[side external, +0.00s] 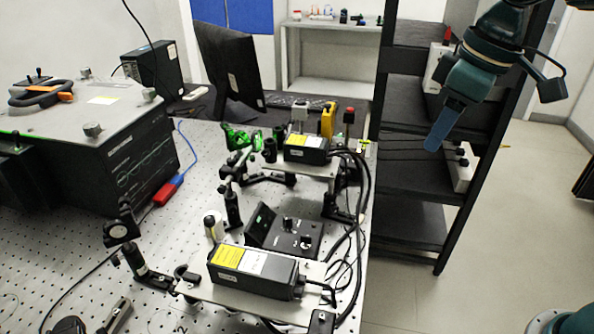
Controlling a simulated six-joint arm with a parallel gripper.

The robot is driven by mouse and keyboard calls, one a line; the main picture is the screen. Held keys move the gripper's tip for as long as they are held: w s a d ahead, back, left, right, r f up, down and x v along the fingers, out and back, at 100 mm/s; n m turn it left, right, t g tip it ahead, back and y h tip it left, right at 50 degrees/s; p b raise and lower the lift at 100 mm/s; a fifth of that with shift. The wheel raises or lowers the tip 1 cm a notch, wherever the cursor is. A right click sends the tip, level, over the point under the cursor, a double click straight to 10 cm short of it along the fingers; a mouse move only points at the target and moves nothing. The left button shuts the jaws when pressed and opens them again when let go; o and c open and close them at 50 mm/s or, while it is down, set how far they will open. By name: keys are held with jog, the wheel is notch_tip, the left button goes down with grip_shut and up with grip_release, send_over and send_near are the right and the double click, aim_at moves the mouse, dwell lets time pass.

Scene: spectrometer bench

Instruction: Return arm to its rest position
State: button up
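My arm reaches in from the top right. My gripper (445,125) hangs in the air in front of the black shelf rack, to the right of the optical table (190,260). Its blue end points down and to the left and touches nothing that I can make out. It is seen from the side, so I cannot tell whether its fingers are apart or together. No held object can be clearly told from the blue end.
Black laser boxes (262,270) and a control box (285,232) stand on the table with optical mounts and cables. A black shelf rack (410,235) stands close behind my gripper. A large instrument (130,160) is at left. The floor (480,285) at right is open.

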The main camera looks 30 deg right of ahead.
jog(key=s+d+f+m+t, duration=0.1)
jog(key=s+d+f+m, duration=0.1)
jog(key=s+d, duration=0.2)
jog(key=s+d+f+m+t, duration=0.2)
jog(key=s+d, duration=0.3)
jog(key=s, duration=0.4)
jog(key=shift+s+f+m+h, duration=0.2)
jog(key=shift+m+h, duration=0.1)
jog(key=shift+h, duration=0.1)
